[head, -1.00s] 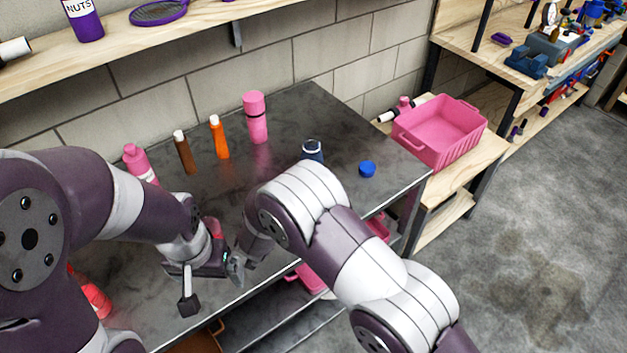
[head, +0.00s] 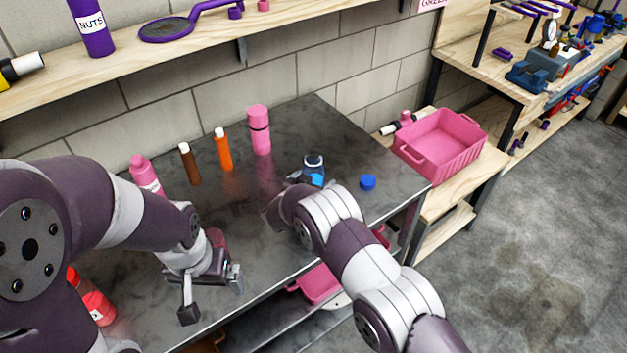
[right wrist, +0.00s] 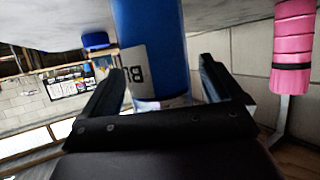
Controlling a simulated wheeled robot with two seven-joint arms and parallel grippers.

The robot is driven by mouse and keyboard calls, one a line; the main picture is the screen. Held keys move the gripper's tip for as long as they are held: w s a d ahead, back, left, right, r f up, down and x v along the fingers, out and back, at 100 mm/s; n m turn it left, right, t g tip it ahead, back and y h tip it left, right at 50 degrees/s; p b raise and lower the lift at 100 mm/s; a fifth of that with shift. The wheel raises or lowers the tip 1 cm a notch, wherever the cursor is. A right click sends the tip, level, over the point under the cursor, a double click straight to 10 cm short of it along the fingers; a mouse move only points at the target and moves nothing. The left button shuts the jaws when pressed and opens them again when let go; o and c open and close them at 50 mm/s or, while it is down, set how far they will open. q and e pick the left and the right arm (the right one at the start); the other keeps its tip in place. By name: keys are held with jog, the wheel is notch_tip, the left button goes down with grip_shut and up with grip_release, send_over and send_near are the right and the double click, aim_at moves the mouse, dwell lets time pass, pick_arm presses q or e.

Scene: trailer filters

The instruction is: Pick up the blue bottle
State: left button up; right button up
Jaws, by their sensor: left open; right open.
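The blue bottle (head: 316,180) stands on the dark metal table, with a dark top that has a white rim. In the head view its lower part is partly hidden by my right arm and gripper. In the right wrist view the blue bottle (right wrist: 150,35), with a white label, lies between the lines of the two black fingers. My right gripper (right wrist: 162,80) is open and close to the bottle; I cannot tell whether a finger touches it. My left gripper (head: 212,295) is open and empty over the table's front left part.
A small blue cap (head: 367,182) lies right of the bottle. Pink (head: 259,130), orange (head: 223,150) and brown (head: 189,164) bottles stand to the left, with another pink bottle (head: 145,174) beyond. A pink bin (head: 440,170) stands on the wooden bench at right.

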jog(key=shift+s+r, duration=0.1)
jog(key=c, duration=1.3)
jog(key=shift+o, duration=0.2)
jog(key=shift+r, duration=0.15)
